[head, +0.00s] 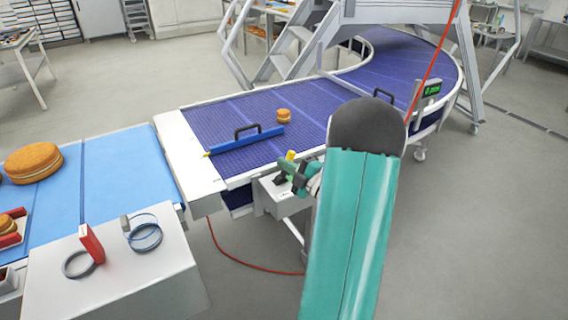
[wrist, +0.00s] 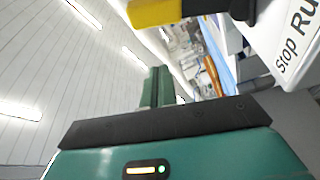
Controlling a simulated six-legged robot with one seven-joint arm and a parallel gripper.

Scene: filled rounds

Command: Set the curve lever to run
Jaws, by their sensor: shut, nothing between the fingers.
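The curve lever has a yellow grip (head: 290,155) and stands on a white control box (head: 282,203) at the near side of the purple curved conveyor. In the wrist view, its yellow grip (wrist: 165,12) and dark stem cross the top, beside a white label (wrist: 297,42) reading "Stop" and "Run". Which word the lever points to I cannot tell. My gripper (head: 291,178) is right by the lever, just below the yellow grip in the head view. In the wrist view my green fingers (wrist: 158,87) are together and empty. Whether they touch the lever is unclear.
The purple curved conveyor (head: 235,110) carries a small round cake (head: 284,116) and a blue bar with a black handle (head: 247,140). A green-lit display (head: 432,89) stands at its outer edge. A light-blue belt (head: 125,170) with a large round cake (head: 33,162) lies left.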

